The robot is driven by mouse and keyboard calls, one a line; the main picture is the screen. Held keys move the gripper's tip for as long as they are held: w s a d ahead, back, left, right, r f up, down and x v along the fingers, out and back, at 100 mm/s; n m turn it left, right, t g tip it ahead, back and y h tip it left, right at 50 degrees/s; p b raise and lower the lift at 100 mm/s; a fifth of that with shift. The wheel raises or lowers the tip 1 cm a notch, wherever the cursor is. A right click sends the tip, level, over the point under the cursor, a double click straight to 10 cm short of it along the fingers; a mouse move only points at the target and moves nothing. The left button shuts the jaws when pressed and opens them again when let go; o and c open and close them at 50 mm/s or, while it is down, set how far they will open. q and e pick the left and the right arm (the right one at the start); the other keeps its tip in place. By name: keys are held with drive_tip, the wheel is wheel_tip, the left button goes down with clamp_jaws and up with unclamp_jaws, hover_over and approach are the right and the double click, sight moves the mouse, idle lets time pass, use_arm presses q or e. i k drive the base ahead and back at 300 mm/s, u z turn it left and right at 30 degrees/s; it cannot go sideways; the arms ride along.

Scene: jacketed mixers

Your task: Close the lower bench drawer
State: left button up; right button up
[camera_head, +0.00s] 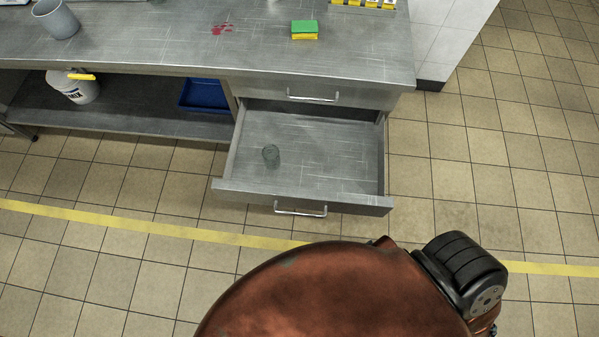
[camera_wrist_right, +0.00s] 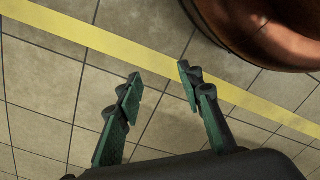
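The lower bench drawer (camera_head: 330,150) is pulled well out from under the steel bench in the head view. Its front carries a bar handle (camera_head: 300,208). My left gripper is in neither view.
On the bench top (camera_head: 150,40) are a grey cup (camera_head: 57,18), a green and yellow sponge (camera_head: 305,30) and a red stain. A white tub (camera_head: 74,88) and a blue tray (camera_head: 204,95) sit on the lower shelf. The floor before the drawer is clear, crossed by a yellow line (camera_head: 150,225).

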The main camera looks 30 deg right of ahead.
sight(332, 157)
drive_tip(key=u, duration=0.9)
drive_tip(key=k, duration=0.7)
drive_tip(key=z, duration=1.15)
drive_tip(key=k, duration=0.45)
drive_tip(key=z, duration=0.35)
drive_tip(key=i, duration=0.4)
drive_tip(key=u, duration=0.55)
